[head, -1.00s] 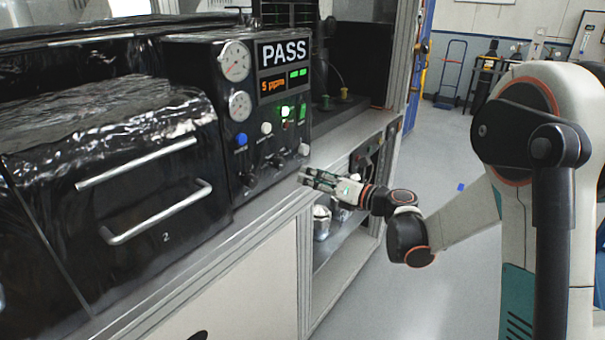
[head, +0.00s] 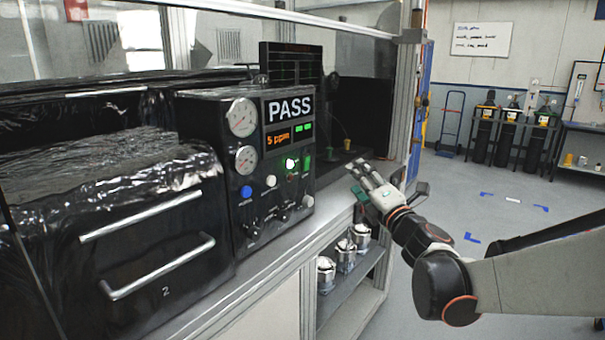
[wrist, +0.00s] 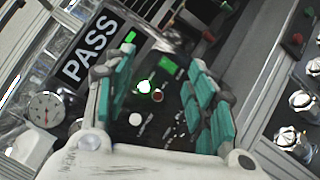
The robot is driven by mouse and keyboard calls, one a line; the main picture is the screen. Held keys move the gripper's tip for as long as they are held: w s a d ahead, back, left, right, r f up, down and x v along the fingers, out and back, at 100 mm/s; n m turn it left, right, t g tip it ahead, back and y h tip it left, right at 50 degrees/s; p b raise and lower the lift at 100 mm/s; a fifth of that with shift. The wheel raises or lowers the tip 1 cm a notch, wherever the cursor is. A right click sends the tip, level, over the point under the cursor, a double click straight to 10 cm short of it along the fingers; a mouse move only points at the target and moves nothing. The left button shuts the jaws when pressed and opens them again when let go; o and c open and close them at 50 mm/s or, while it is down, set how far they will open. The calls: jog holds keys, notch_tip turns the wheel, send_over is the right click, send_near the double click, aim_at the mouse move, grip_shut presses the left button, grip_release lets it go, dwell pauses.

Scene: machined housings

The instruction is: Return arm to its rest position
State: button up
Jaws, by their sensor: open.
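My gripper (head: 368,183) is in front of the bench at the right of the control panel, with its fingers pointing up and to the left. It is open and nothing shows between its fingers. The wrist view shows the gripper (wrist: 160,85) with its teal finger pads spread apart, facing the control panel. The black control panel (head: 262,150) has a PASS sign (head: 289,107), an orange 5 ppm readout and a lit green light. My arm reaches in from the right edge of the head view.
Several metal housings (head: 346,255) stand on the shelf under the bench. A black wrapped chamber with a handled drawer (head: 150,240) is at the left. Gas cylinders (head: 506,137) stand by the far wall. The floor (head: 510,190) at the right is mostly open.

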jog(key=s+d+f+m+g+h, duration=0.2)
jog(key=s+d+m+g+h, duration=0.2)
jog(key=s+d+m+h, duration=0.9)
jog(key=s+a+f+m+g+y, duration=0.3)
jog(key=s+f+m, duration=0.3)
jog(key=s, duration=0.5)
jog(key=s+a+f+m+g+y, duration=0.3)
jog(key=s+f+m, duration=0.4)
jog(key=s, duration=0.4)
jog(key=shift+a+f+g+y, duration=0.3)
jog(key=shift+a+f+g, duration=0.35)
jog(key=shift+a+g, duration=0.25)
